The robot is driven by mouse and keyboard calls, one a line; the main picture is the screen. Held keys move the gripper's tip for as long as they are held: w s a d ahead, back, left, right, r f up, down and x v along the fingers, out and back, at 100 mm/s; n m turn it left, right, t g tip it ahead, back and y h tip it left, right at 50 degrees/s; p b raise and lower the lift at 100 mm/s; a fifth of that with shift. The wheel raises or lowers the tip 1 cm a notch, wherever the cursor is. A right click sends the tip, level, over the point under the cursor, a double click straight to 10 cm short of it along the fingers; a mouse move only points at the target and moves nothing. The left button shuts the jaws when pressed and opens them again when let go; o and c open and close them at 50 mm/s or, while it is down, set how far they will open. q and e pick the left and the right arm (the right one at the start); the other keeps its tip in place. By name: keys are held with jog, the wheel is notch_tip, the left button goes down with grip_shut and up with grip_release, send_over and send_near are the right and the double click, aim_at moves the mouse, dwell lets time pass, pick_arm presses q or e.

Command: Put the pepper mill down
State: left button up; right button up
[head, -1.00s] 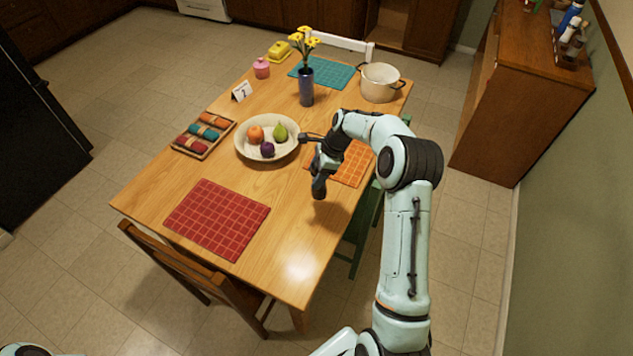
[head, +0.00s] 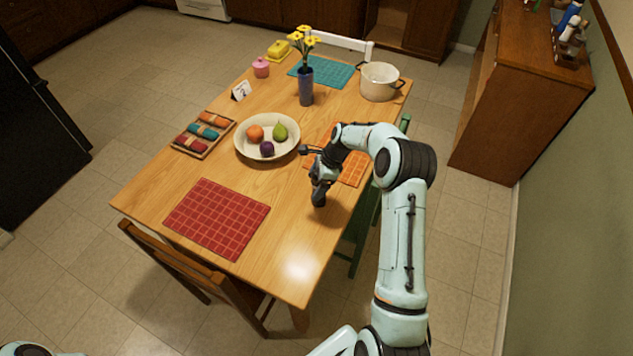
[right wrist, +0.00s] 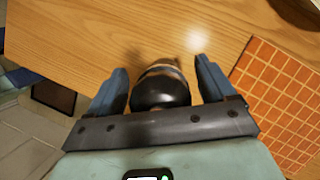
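The pepper mill is a dark, rounded piece with a lighter band. In the right wrist view the pepper mill (right wrist: 160,90) is between the two fingers of my right gripper (right wrist: 163,66), with narrow strips of table showing on both sides of it. The fingers look open around it, not pressed on it. In the head view my right gripper (head: 319,178) points down over the table's right side, with the dark mill (head: 319,199) below it, apparently upright at the tabletop. Its base contact is hard to see. My left gripper is not in view.
The wooden table (head: 290,245) is bare around the mill. An orange placemat (head: 352,172) lies behind right, a fruit bowl (head: 243,149) behind left, and a red placemat (head: 217,218) front left. A vase (head: 306,88) and a pot (head: 379,83) stand farther back.

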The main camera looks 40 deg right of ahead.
jog(key=v, duration=1.2)
jog(key=shift+r, duration=0.15)
jog(key=shift+a, duration=0.1)
